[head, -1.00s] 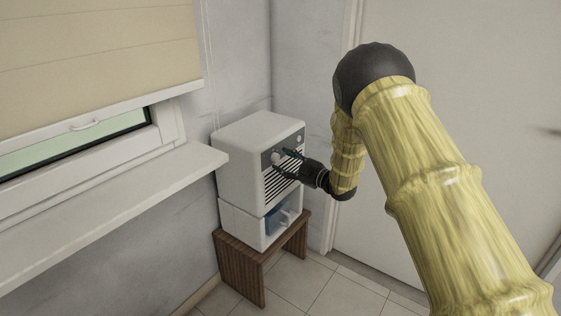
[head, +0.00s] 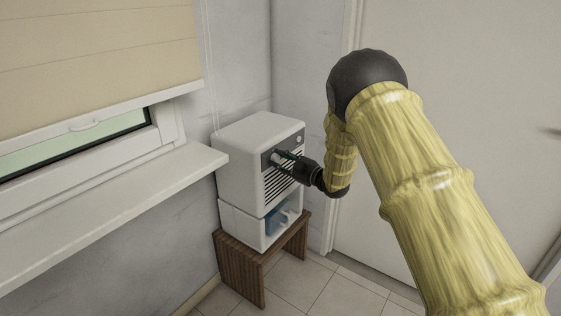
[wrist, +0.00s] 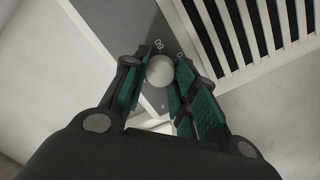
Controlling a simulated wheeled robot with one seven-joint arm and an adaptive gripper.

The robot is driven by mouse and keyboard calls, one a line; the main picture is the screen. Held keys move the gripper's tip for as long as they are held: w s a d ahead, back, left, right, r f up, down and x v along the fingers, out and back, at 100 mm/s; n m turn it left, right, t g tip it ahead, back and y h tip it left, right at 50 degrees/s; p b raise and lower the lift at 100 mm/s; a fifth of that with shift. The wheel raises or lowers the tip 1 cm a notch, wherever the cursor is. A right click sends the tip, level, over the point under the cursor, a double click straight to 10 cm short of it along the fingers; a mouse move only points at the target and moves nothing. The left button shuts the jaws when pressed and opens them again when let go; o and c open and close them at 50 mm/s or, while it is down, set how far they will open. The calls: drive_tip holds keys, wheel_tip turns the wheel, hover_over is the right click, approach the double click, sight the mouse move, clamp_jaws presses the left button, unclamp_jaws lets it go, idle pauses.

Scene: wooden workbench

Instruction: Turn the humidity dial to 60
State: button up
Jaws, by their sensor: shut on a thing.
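The humidity dial is a pale round knob (wrist: 160,71) on the dark grey control panel (wrist: 122,18) of a white dehumidifier (head: 243,165). My gripper (wrist: 160,80) has its green-padded fingers on both sides of the knob and is shut on it. In the head view my gripper (head: 284,161) reaches the panel from the right. Printed marks show beside the knob in the wrist view; one looks like 60, and another is partly hidden by the right finger. The knob's pointer cannot be made out.
The dehumidifier stands on a small wooden stool (head: 239,265). Slatted vents (wrist: 245,30) lie beside the panel. A white window sill (head: 110,205) runs along the left wall, close to the unit. A pale door (head: 460,100) is at the right.

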drive_tip(key=shift+r+m+p, duration=0.2)
drive_tip(key=shift+m+p, duration=0.3)
drive_tip(key=shift+p, duration=0.1)
idle(0.4)
drive_tip(key=shift+w+d+r+m+p, duration=0.1)
drive_tip(key=shift+r+m+p, duration=0.05)
drive_tip(key=shift+m+p, duration=0.45)
drive_tip(key=m+p, duration=0.2)
drive_tip(key=shift+r+m, duration=0.1)
drive_tip(key=shift+m, duration=0.2)
drive_tip(key=shift+w+m+g+p, duration=0.1)
drive_tip(key=shift+m+g+p, duration=0.2)
drive_tip(key=shift+m+p, duration=0.75)
drive_tip(key=shift+w+d+m+p, duration=0.15)
drive_tip(key=shift+m+p, duration=0.7)
drive_tip(key=shift+m, duration=1.2)
drive_tip(key=o, duration=1)
drive_tip(key=shift+d, duration=0.1)
drive_tip(key=shift+o, duration=0.2)
drive_tip(key=shift+f+g, duration=0.2)
drive_tip(key=shift+g, duration=0.1)
drive_tip(key=shift+a, duration=0.2)
